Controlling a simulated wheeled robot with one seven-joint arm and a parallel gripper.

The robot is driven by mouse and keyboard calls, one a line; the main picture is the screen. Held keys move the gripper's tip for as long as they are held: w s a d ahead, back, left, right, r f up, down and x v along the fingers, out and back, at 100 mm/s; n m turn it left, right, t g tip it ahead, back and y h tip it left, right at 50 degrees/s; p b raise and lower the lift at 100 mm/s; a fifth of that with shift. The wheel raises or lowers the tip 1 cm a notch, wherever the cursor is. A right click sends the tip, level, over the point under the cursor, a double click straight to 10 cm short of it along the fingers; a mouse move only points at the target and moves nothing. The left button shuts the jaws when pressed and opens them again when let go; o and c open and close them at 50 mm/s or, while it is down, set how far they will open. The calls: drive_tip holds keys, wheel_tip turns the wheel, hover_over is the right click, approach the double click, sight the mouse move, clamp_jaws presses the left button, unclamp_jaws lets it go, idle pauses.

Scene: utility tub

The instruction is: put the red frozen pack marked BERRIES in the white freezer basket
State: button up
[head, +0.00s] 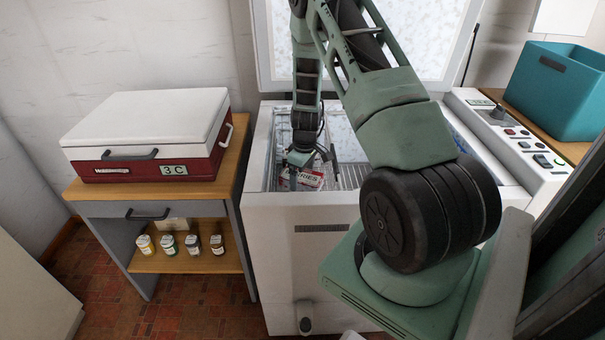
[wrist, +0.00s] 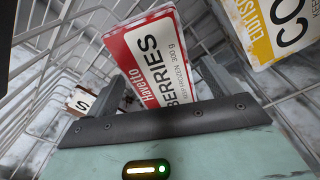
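The red and white pack marked BERRIES (head: 305,178) is inside the open white freezer tub, near its front wall. In the wrist view the pack (wrist: 152,62) lies tilted between my fingers, with white basket wires (wrist: 60,45) around and behind it. Basket wires also show right of the pack in the head view (head: 350,174). I cannot tell whether the pack rests on the wires. My gripper (head: 308,168) points down into the tub, fingers spread to either side of the pack. In the wrist view my gripper (wrist: 165,92) shows a gap at the left finger.
A yellow and white pack marked CO (wrist: 280,30) lies at right in the wrist view, and a small pack marked S (wrist: 82,101) at left. A red and white cool box (head: 150,135) stands on the left cabinet. A teal bin (head: 555,95) stands at right.

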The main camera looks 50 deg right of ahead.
sight(304, 177)
wheel_tip(304, 177, up, 12)
drive_tip(key=shift+n+y, duration=0.4)
drive_tip(key=shift+n, duration=0.1)
drive_tip(key=a+r, duration=0.1)
drive_tip(key=a, duration=0.3)
drive_tip(key=w+a+r, duration=0.1)
drive_tip(key=a+r, duration=0.1)
drive_tip(key=a, duration=0.2)
drive_tip(key=a+r, duration=0.1)
drive_tip(key=a, duration=0.3)
drive_tip(key=shift+w+a+r, duration=0.15)
drive_tip(key=shift+w+a, duration=0.1)
drive_tip(key=shift+w, duration=0.1)
drive_tip(key=s+a+r+n, duration=0.1)
drive_tip(key=s+a+r, duration=0.2)
drive_tip(key=a, duration=0.5)
drive_tip(key=s+a+r+n+y, duration=0.15)
drive_tip(key=s+a, duration=0.25)
drive_tip(key=a, duration=0.5)
drive_tip(key=s+a+r+h, duration=0.1)
drive_tip(key=s+a+r, duration=0.2)
drive_tip(key=a, duration=0.5)
drive_tip(key=s+a+r+n, duration=0.1)
drive_tip(key=s+a, duration=0.2)
drive_tip(key=s, duration=0.4)
drive_tip(key=s+a+r+n+g, duration=0.1)
drive_tip(key=s+a, duration=0.3)
drive_tip(key=s, duration=0.3)
drive_tip(key=shift+r, duration=0.2)
